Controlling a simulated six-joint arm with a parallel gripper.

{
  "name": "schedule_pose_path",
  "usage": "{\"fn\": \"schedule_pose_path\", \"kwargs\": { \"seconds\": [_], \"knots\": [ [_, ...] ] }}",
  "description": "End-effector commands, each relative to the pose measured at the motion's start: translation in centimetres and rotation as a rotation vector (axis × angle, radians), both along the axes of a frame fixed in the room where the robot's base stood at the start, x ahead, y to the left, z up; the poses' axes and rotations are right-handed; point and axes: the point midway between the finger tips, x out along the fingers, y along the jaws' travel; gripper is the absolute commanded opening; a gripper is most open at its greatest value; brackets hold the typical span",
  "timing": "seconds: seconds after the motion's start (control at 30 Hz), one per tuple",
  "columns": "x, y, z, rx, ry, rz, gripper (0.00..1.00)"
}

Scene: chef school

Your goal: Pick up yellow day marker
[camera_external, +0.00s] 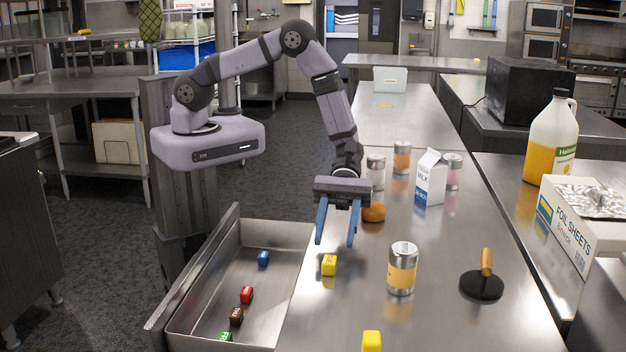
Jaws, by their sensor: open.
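A small yellow day marker (329,265), a block with faint dark print on its front, sits on the steel counter (330,310) near the open drawer's right edge. A second yellow block (371,341) stands nearer the camera, partly cut off by the bottom edge; I cannot tell any print on it. My gripper (336,241) is open and empty, its two blue fingers pointing down. In the picture, its fingertips are just above and slightly right of the first yellow marker; they appear apart from it, but the exact height is unclear.
The open drawer (211,338) holds blue (263,258), red (246,295), brown (236,316) and green (226,337) markers. An orange-banded can (402,268), a black press (482,286), a brown round item (373,212) and a milk carton (430,178) stand on the counter.

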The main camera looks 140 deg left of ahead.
Motion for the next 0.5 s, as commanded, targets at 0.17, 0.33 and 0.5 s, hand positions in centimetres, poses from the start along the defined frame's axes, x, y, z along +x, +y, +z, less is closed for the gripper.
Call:
{"fn": "schedule_pose_path", "kwargs": {
  "seconds": [0.17, 0.33, 0.5],
  "knots": [
    [0.4, -0.5, 0.0, 0.0, 0.0, -0.002, 0.42],
    [1.4, -1.7, -0.5, 0.0, 0.002, -0.003, 0.42],
    [2.5, -3.0, -1.4, 0.001, 0.001, -0.003, 0.42]
  ]
}}
